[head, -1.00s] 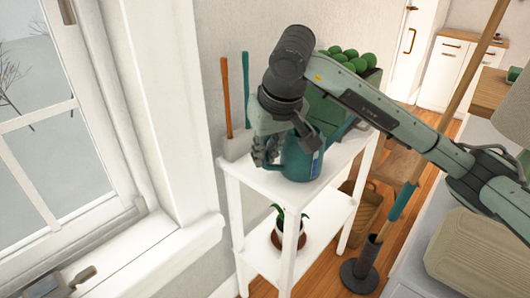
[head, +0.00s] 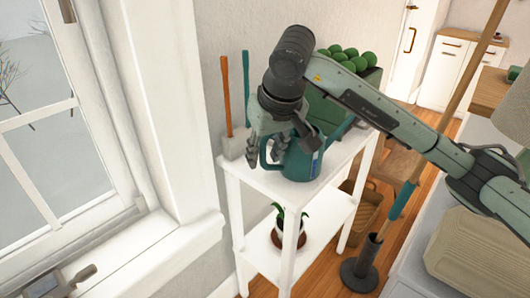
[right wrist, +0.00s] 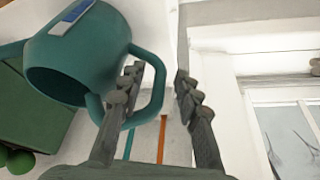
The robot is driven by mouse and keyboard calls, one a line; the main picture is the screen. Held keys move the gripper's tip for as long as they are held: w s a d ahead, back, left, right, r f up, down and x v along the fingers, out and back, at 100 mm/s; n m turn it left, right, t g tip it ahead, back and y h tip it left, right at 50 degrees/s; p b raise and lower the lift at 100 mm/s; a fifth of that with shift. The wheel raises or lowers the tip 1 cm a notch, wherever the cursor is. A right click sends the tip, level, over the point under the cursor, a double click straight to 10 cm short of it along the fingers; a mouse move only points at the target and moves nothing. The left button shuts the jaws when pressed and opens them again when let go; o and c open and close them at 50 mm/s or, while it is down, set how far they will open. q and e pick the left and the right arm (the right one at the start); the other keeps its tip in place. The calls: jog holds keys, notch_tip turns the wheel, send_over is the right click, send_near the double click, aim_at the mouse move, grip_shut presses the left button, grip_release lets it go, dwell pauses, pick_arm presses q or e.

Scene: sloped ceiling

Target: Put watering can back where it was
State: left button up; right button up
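The teal watering can (head: 302,160) stands upright on the white shelf's top (head: 262,184), near its front edge. A blue-and-white label shows on its side. Its handle (head: 264,153) points left in the head view. My right gripper (head: 266,142) is above and beside this handle. In the right wrist view, the can (right wrist: 85,50) is at upper left, and its loop handle (right wrist: 158,85) lies between the spread fingers of my right gripper (right wrist: 158,85). The left-hand finger overlaps the handle loop; I cannot tell whether it touches.
A green box of round green things (head: 350,62) stands behind the can. Orange-handled (head: 227,110) and teal-handled (head: 245,88) tools stand at the shelf's back left. A potted plant (head: 280,235) is on the lower shelf. A window (head: 60,130) is at left.

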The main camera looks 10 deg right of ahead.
jog(key=shift+v, duration=1.25)
pick_arm(q)
jog(key=shift+d+f, duration=0.1)
jog(key=shift+d, duration=0.05)
pick_arm(e)
jog(key=v, duration=0.9)
jog(key=shift+r, duration=0.3)
pick_arm(q)
jog(key=shift+s+f, duration=0.1)
jog(key=shift+s, duration=0.05)
pick_arm(e)
jog(key=shift+s, duration=0.15)
